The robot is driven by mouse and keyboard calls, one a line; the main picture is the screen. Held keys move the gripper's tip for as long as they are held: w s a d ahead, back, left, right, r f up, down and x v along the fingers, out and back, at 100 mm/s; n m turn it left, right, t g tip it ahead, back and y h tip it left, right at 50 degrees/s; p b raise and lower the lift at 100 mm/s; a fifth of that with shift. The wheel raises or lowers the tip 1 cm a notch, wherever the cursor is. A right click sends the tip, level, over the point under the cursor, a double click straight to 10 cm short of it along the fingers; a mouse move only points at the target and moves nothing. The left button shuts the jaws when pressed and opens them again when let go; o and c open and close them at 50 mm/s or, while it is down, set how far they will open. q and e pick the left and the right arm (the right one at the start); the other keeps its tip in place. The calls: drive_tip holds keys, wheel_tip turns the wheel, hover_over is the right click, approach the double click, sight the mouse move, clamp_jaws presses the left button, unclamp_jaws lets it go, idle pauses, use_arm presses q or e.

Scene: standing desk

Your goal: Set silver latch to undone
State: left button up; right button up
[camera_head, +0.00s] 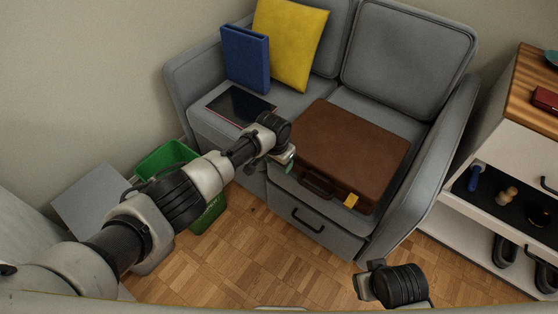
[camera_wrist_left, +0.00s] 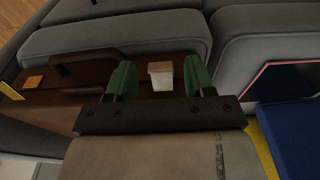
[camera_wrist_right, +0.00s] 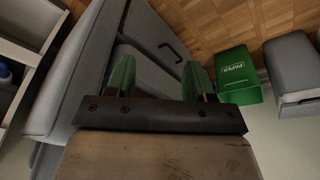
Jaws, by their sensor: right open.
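A brown briefcase (camera_head: 350,150) lies flat on the sofa seat, its dark handle (camera_head: 317,184) on the front side. In the left wrist view, the silver latch (camera_wrist_left: 161,78) is a small pale plate with a brownish upper edge on the briefcase's side. Whether it is fastened cannot be told. My left gripper (camera_head: 290,160) is at the briefcase's front left corner and hides the latch in the head view. Its green fingers (camera_wrist_left: 160,70) are apart, with the latch showing between them. My right gripper (camera_wrist_right: 158,78) is open and empty, away from the briefcase.
A second, brass-coloured latch (camera_wrist_left: 34,82) and a yellow tag (camera_head: 351,200) are farther along the briefcase. A blue binder (camera_head: 246,60), yellow cushion (camera_head: 290,42) and dark tablet (camera_head: 240,106) are on the sofa. A green bin (camera_head: 167,157) stands left. Shelves (camera_head: 510,165) stand right.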

drive_tip(key=shift+s, duration=0.1)
use_arm(q)
drive_tip(key=shift+r, duration=0.15)
wheel_tip(320, 180, up, 10)
drive_tip(key=s+a+p, duration=0.1)
drive_tip(key=p, duration=0.3)
drive_tip(key=shift+s+r+p, duration=0.15)
drive_tip(key=shift+s+p, duration=0.05)
drive_tip(key=shift+p, duration=0.15)
use_arm(e)
drive_tip(key=s+f, duration=0.1)
drive_tip(key=f, duration=0.6)
drive_tip(key=s+f+g, duration=0.1)
drive_tip(key=s+f, duration=0.1)
drive_tip(key=f, duration=0.6)
drive_tip(key=shift+s+d, duration=0.15)
drive_tip(key=shift+s, duration=0.1)
drive_tip(key=shift+f, duration=0.1)
